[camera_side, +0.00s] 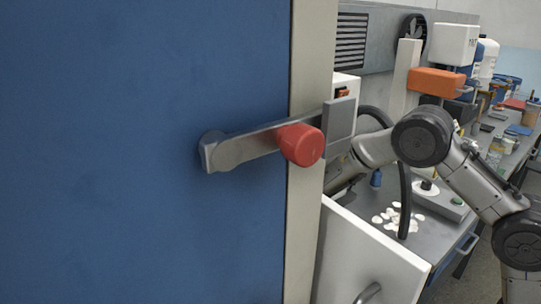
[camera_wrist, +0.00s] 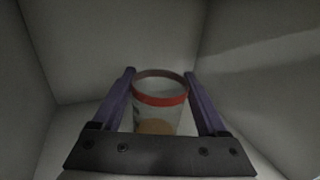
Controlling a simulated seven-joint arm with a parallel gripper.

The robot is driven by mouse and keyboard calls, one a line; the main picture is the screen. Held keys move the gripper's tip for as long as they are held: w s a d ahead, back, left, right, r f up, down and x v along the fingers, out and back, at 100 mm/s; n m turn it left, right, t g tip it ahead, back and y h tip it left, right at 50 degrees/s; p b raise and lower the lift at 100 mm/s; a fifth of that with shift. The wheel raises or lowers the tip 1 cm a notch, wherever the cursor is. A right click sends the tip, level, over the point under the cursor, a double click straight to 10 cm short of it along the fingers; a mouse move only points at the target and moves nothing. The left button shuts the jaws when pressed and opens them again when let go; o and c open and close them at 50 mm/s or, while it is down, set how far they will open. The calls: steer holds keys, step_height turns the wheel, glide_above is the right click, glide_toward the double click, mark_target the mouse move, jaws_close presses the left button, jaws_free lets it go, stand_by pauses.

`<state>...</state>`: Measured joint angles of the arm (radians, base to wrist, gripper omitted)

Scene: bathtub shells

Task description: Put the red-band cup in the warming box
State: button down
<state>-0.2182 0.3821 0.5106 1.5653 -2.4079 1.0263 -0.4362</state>
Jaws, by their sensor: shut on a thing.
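The red-band cup (camera_wrist: 159,115) is pale with a red band below its rim and a tan patch lower down. In the wrist view it is between the two purple fingers of my gripper (camera_wrist: 159,76), which is shut on it. Plain grey walls (camera_wrist: 105,45) surround the cup and fingers, like the inside of a box. I cannot tell whether the cup's base touches a floor. In the side view the cup and my gripper are hidden behind the blue panel. A white casing with an orange switch (camera_side: 345,82) shows partly there, probably the warming box.
A large blue panel (camera_side: 120,220) with a metal lever and red knob (camera_side: 301,144) blocks the left of the side view. A white door-like panel (camera_side: 372,255) with a handle stands in front. White pieces (camera_side: 392,216) and a black hose (camera_side: 404,195) are on the bench.

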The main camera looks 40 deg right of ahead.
jaws_free()
steer(key=shift+r, duration=0.1)
steer(key=v, duration=1.2)
steer(key=s+d+r+m+g+h, duration=0.4)
steer(key=s+d+m+g+h, duration=0.15)
steer(key=s+d+m, duration=0.55)
steer(key=s+d+m+g+y, duration=0.2)
steer(key=s+d+m+g, duration=0.4)
steer(key=s+m, duration=0.3)
steer(key=s+a+f+m+y, duration=0.3)
steer(key=s+a+m+y, duration=0.7)
steer(key=s, duration=0.5)
steer(key=shift+s+a+m, duration=0.25)
steer(key=shift+a+m, duration=0.5)
steer(key=shift+m, duration=0.05)
steer(key=shift+t, duration=0.25)
